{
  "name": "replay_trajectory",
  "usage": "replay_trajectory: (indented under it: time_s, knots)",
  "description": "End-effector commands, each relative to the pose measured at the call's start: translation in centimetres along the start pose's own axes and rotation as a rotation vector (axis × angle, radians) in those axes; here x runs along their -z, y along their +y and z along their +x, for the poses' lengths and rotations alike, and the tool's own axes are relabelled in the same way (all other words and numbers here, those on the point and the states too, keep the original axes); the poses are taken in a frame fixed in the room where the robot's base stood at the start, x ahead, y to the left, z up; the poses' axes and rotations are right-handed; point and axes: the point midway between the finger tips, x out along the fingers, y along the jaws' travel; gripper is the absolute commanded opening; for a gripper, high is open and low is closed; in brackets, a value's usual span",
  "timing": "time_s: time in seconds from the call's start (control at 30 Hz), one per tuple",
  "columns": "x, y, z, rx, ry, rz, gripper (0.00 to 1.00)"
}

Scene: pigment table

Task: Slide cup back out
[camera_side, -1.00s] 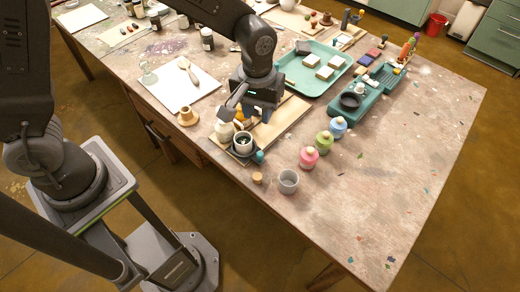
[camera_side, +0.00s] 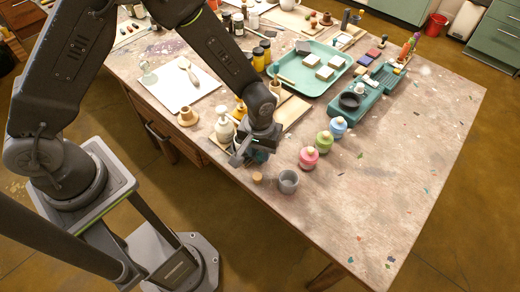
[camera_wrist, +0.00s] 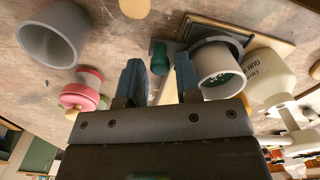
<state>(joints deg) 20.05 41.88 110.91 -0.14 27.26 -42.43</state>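In the wrist view a white cup (camera_wrist: 216,68) with green flecks inside stands in a dark square holder (camera_wrist: 221,27) on a wooden board. A small teal knob (camera_wrist: 158,58) sticks out beside the holder. My gripper (camera_wrist: 158,72) is open, its two fingers apart on either side of the knob; I cannot tell whether they touch it. The cup is just right of the right finger, and I cannot tell whether they touch. In the side view my gripper (camera_side: 252,152) hides the cup; a bit of teal (camera_side: 260,156) shows beneath.
A white pump bottle (camera_side: 224,126) stands close by the cup's place. An empty grey cup (camera_side: 288,181), a cork-coloured stub (camera_side: 257,178) and pink (camera_side: 309,158), green (camera_side: 324,141) and blue jars stand nearby. The front right of the table is clear.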

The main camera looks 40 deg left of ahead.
Motion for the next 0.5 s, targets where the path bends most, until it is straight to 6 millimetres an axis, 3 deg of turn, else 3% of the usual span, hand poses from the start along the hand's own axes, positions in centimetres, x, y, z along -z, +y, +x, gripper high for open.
replay_trajectory:
  time_s: [0.33, 0.5]
  knots:
    - [0.03, 0.03, 0.38, -0.001, 0.001, 0.0, 0.31]
    - [0.03, 0.03, 0.37, -0.001, 0.001, 0.0, 0.15]
